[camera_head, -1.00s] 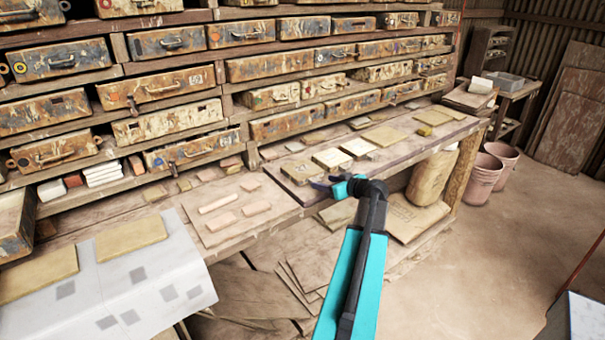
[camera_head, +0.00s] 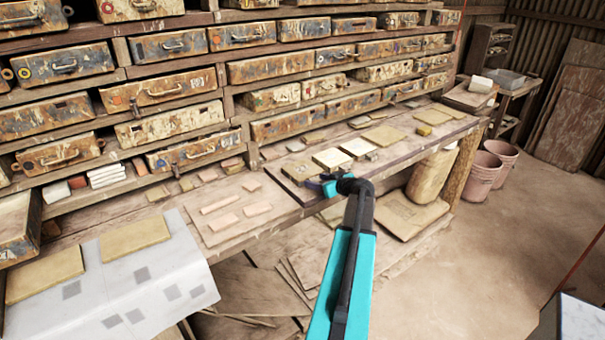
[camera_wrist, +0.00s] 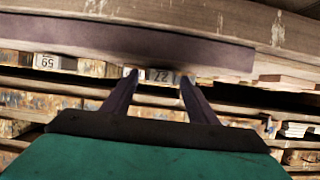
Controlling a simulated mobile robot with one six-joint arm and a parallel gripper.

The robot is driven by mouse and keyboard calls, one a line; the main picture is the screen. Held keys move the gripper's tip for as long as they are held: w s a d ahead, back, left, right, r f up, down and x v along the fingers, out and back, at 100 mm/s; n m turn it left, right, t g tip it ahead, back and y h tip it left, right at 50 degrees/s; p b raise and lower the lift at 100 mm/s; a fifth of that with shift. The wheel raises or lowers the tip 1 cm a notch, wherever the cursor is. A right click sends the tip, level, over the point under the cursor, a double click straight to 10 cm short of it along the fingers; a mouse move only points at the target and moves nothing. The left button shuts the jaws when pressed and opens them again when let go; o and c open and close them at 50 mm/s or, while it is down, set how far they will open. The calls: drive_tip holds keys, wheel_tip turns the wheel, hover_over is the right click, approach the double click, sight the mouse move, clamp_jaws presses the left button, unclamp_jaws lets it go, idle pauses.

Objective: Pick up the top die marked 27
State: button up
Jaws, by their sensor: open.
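In the wrist view, which looks upside down, a pale label reading 27 (camera_wrist: 161,76) shows between my fingertips, on the front of a die on the board. Most of that die is hidden. My gripper (camera_wrist: 158,77) is open, with one finger on each side of the label; I cannot tell whether they touch the die. In the head view my gripper (camera_head: 322,184) is at the front edge of the dark board, close to an olive-brown die (camera_head: 299,170). Numbers are unreadable there.
Another pale label (camera_wrist: 47,61) shows left in the wrist view. Other flat blocks, including a pale-topped one (camera_head: 331,158), lie on the dark board (camera_head: 405,151). Pinkish tiles (camera_head: 221,205) lie to the left. Rusty drawers (camera_head: 285,129) line the back.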

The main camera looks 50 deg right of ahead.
clamp_jaws()
idle(0.3)
drive_tip(key=shift+r, duration=0.25)
drive_tip(key=shift+r+b, duration=1.05)
drive_tip(key=shift+r, duration=0.5)
drive_tip(key=s+a+b, duration=0.6)
drive_tip(key=s+a, duration=0.1)
drive_tip(key=a, duration=0.4)
drive_tip(key=shift+s+r+b, duration=0.25)
drive_tip(key=shift+r+b, duration=0.1)
drive_tip(key=shift+r, duration=0.1)
drive_tip(key=b, duration=0.3)
drive_tip(key=shift+s+a+r, duration=0.1)
drive_tip(key=shift+s+a, duration=0.05)
drive_tip(key=shift+a, duration=0.1)
drive_tip(key=a+b, duration=0.1)
drive_tip(key=b, duration=0.4)
drive_tip(key=shift+s+b, duration=0.3)
